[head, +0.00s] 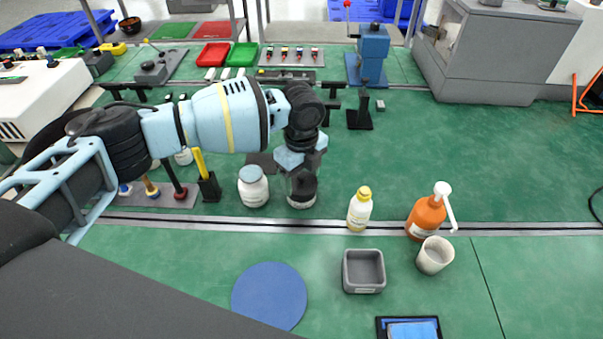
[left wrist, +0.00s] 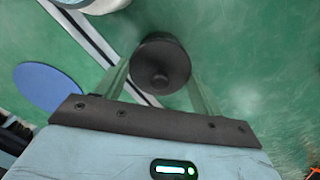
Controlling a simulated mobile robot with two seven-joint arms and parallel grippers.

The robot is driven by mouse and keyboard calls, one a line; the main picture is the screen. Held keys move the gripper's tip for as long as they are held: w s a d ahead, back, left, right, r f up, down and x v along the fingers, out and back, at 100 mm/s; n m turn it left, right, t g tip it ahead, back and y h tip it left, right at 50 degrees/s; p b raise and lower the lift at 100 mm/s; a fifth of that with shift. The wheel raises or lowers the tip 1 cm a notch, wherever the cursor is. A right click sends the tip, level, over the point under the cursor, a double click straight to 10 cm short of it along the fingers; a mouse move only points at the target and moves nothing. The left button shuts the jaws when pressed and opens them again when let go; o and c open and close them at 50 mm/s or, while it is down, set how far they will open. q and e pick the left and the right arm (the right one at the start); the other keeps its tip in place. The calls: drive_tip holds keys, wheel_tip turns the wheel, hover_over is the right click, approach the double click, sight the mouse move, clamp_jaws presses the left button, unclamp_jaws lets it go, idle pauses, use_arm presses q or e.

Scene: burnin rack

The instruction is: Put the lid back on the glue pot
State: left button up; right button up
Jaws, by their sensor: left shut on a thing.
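My left gripper (head: 302,165) points down at mid-table and is shut on a dark round lid (left wrist: 161,62) with a small knob. The lid lies between the fingers in the left wrist view. In the head view, a dark shape with a pale lower edge (head: 301,204) stands under the gripper. My right gripper is not in view.
To the right are a yellow-capped bottle (head: 359,212), an orange pump bottle (head: 426,218) and a cup (head: 435,255). A grey tray (head: 363,288) and blue disc (head: 262,297) lie nearer.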

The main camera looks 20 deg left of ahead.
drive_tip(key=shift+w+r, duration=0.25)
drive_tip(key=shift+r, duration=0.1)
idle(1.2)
use_arm(q)
drive_tip(key=shift+f+p, duration=0.15)
drive_tip(key=shift+p, duration=0.15)
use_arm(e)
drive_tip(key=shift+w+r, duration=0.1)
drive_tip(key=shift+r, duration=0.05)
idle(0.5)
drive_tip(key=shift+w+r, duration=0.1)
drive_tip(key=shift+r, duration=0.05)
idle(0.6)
use_arm(q)
drive_tip(key=o, duration=1.2)
